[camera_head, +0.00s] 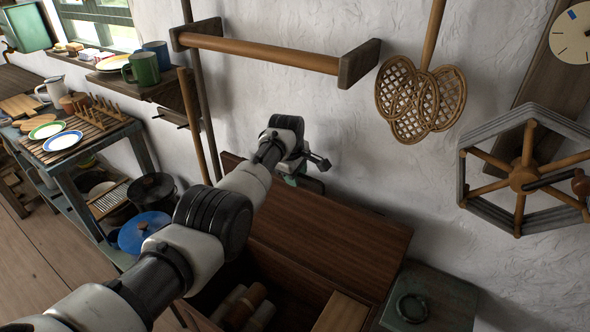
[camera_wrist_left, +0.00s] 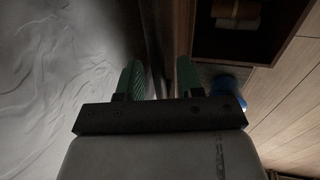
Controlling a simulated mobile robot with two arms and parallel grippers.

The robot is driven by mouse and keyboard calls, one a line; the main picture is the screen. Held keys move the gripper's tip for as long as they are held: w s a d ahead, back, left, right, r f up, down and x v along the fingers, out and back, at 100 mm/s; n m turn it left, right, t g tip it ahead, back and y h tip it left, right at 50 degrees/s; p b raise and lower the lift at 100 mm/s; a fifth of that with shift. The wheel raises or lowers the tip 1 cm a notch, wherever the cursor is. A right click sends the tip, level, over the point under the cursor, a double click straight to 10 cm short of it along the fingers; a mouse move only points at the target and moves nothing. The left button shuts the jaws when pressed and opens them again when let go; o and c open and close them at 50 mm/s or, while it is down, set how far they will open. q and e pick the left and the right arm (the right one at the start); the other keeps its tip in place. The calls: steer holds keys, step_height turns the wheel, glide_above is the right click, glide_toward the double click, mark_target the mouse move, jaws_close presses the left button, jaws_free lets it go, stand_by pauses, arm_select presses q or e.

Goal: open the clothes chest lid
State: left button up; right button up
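The clothes chest's reddish-brown lid (camera_head: 325,235) is raised and leans back toward the white wall. Below it the chest is open, with rolled cloths (camera_head: 243,308) inside. My left arm crosses the head view and hides part of the chest. My left gripper (camera_head: 305,178) is at the lid's upper edge near the wall. In the left wrist view its green fingers (camera_wrist_left: 158,80) are spread apart, with the dark lid edge seemingly between them; contact is unclear. The chest interior also shows there, with a roll (camera_wrist_left: 235,10). My right gripper is not in view.
A green box (camera_head: 430,295) stands right of the chest. A blue pot (camera_head: 143,230) and a dark pot (camera_head: 152,190) are at left beside a dish table (camera_head: 105,132). A wall rail (camera_head: 262,52) and woven beaters (camera_head: 418,98) hang above.

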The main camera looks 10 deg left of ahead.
arm_select(q)
steer(key=shift+r+p, duration=0.4)
steer(key=shift+r, duration=0.2)
steer(key=v, duration=0.9)
steer(key=shift+s+r+p, duration=0.15)
steer(key=shift+r+p, duration=0.05)
steer(key=shift+p, duration=0.2)
steer(key=shift+a, duration=0.1)
